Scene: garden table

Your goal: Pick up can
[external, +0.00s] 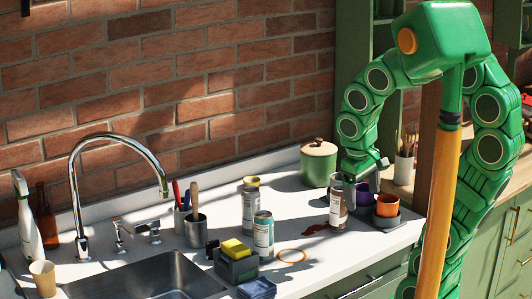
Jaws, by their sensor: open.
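Three cans stand upright on the white counter (300,195). One has a yellowish top (250,208), a second has a teal top (264,238), and a third, brown and grey can (338,212) stands further right. My green gripper (354,188) is open, low over the counter, right beside and partly behind the third can's upper part. Whether a finger touches this can or the can is between the fingers cannot be told. The other two cans are apart from my gripper, to its left.
A sink (150,280) with a tall faucet (75,185) is at left. A caddy with a yellow sponge (236,249) stands near the teal-topped can. A green canister (318,163) is behind my gripper. Purple (364,194) and orange (387,206) cups stand close on its right.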

